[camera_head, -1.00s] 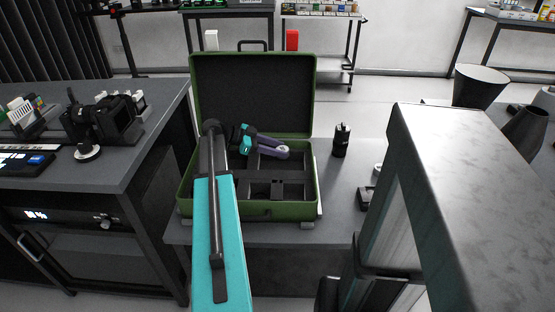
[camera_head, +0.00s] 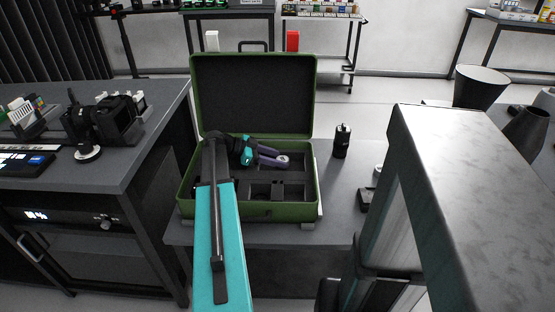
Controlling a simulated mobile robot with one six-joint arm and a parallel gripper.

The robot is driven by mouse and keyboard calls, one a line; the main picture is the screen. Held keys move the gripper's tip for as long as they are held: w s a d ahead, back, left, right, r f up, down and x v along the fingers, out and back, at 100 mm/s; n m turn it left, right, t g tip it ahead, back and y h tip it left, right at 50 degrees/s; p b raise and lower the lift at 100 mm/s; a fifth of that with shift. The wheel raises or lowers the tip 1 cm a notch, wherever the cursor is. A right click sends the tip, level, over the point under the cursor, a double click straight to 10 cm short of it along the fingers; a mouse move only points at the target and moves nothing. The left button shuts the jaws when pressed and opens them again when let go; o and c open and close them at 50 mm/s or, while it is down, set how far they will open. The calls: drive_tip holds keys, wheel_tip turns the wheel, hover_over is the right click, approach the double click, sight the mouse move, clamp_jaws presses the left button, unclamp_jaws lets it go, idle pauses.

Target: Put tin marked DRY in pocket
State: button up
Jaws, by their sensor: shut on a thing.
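The open green case (camera_head: 268,212) stands on the grey table with its lid raised at the back. Its dark inside is split by dividers into pockets (camera_head: 263,188); my arm covers its left part. My gripper (camera_head: 281,160), with purple-grey fingers, is over the back middle of the case, pointing right. It is shut on a small round pale-topped thing (camera_head: 284,159), which looks like the tin. No DRY mark can be read at this size. I cannot tell how high the thing is above the pockets.
A black bottle-like item (camera_head: 341,141) stands on the table right of the case. Small dark and pale items (camera_head: 368,199) lie further right. The raised lid (camera_head: 253,95) walls off the back. A camera (camera_head: 112,122) sits on the left bench.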

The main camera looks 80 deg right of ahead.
drive_tip(key=shift+f, duration=0.1)
drive_tip(key=o, duration=0.8)
drive_tip(key=shift+c, duration=0.2)
drive_tip(key=shift+r, duration=0.2)
drive_tip(key=v, duration=0.6)
drive_tip(key=shift+w+a+r, duration=0.1)
drive_tip(key=shift+w, duration=0.25)
drive_tip(key=shift+w+a+r, duration=0.1)
drive_tip(key=shift+w+r, duration=0.1)
drive_tip(key=shift+w, duration=0.1)
